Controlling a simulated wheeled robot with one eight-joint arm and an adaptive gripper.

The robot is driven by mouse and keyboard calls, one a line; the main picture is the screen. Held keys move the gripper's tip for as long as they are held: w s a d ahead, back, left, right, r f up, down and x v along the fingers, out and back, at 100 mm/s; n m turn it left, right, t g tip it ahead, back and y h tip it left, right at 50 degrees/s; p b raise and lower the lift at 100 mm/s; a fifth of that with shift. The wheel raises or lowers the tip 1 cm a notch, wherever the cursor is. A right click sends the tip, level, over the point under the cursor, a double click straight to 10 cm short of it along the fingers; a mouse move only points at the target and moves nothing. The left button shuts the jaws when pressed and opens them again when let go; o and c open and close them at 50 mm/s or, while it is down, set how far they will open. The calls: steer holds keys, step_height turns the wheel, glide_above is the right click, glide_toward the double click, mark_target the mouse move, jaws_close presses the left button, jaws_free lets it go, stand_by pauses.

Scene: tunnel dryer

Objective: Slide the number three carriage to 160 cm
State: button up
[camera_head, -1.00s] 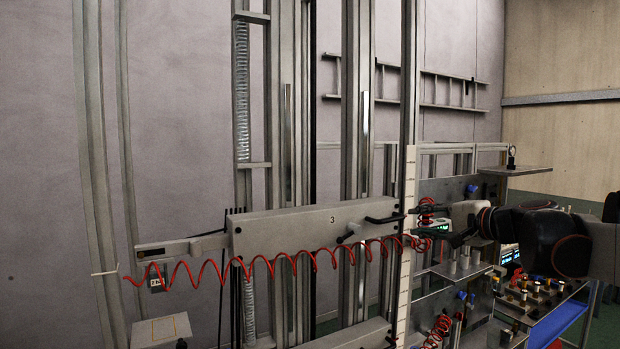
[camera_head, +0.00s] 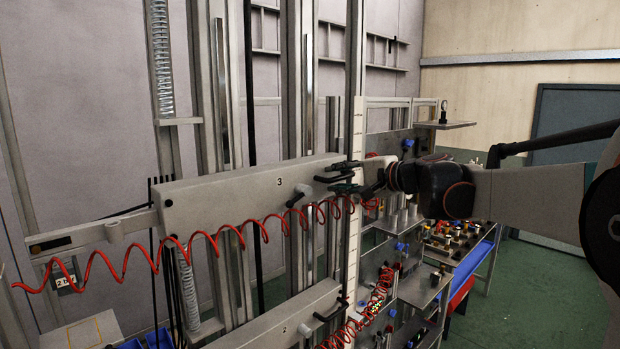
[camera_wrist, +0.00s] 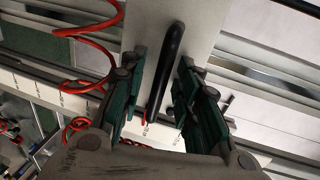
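The number three carriage (camera_head: 225,197) is a long pale grey beam marked 3 on the upright rails. A black bar handle (camera_head: 330,178) is at its right end, with a grey-and-black clamp lever (camera_head: 300,194) to the left. My gripper (camera_head: 347,183) is at that handle. In the wrist view my gripper (camera_wrist: 157,68) is open, its green-padded fingers on either side of the black handle (camera_wrist: 172,62), with gaps visible on both sides. The white upright scale (camera_head: 352,225) stands beside the carriage's right end; its marks are too small to read here.
A red coiled hose (camera_head: 205,240) hangs across the carriage front, and it also shows close to the left finger in the wrist view (camera_wrist: 95,47). The number two carriage (camera_head: 275,322) is below. Shelves and a blue-edged parts bench (camera_head: 470,262) stand at the right. Green floor is open beyond.

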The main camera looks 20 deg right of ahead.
steer(key=shift+w, duration=0.15)
jaws_close()
step_height(320, 180, down, 10)
steer(key=b, duration=0.6)
steer(key=shift+a+f, duration=0.1)
steer(key=shift+o, duration=0.5)
jaws_free()
step_height(320, 180, up, 10)
steer(key=shift+r, duration=0.1)
